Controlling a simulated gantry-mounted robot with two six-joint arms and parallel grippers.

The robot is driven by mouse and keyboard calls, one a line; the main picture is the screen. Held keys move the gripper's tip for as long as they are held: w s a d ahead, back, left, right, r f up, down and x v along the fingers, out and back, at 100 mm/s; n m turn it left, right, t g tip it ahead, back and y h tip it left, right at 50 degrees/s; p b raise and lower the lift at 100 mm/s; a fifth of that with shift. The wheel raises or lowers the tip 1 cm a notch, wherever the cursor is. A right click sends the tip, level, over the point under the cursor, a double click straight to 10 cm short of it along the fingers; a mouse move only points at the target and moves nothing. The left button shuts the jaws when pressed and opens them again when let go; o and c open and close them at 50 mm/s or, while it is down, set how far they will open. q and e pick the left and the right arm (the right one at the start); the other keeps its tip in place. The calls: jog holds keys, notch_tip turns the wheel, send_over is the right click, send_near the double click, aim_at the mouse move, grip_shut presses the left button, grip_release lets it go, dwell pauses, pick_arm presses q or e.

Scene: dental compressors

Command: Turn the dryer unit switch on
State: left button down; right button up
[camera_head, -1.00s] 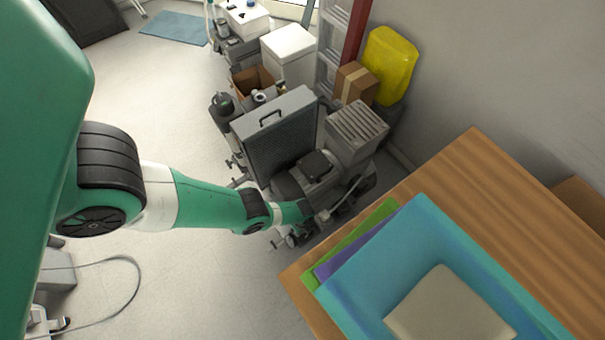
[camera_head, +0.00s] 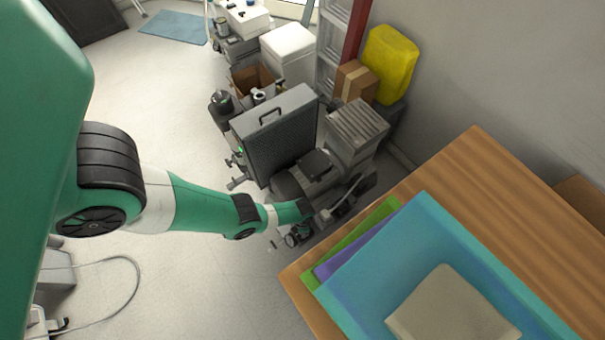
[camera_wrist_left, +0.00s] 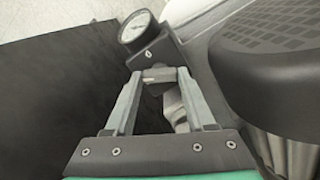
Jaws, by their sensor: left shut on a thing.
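The grey machine with a dark ribbed front panel (camera_head: 275,142) and a top handle stands on the floor near the middle of the head view. A grey motor-like unit (camera_head: 303,178) sits in front of it. My left gripper (camera_wrist_left: 158,76) is shut on a small grey part just below a round white-faced gauge (camera_wrist_left: 134,27) in the left wrist view. I cannot tell whether this part is the dryer unit switch. In the head view the left gripper (camera_head: 318,212) is small and partly hidden among the fittings. The right gripper is out of view.
A wooden table (camera_head: 455,165) with a blue tray (camera_head: 425,215) stands close on the right. A dark rounded housing (camera_wrist_left: 270,75) crowds the gripper's right side. A yellow container (camera_head: 390,65) and boxes stand behind the machine.

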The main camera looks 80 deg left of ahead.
pick_arm(q)
jog(key=n, duration=0.5)
jog(key=shift+f+n, duration=0.1)
jog(key=shift+n, duration=0.3)
dwell(0.4)
jog(key=shift+c, duration=1.2)
grip_release()
notch_tip(320, 180, up, 12)
jog(key=p, duration=1)
jog(key=shift+f+p, duration=0.15)
jog(key=shift+p, duration=0.15)
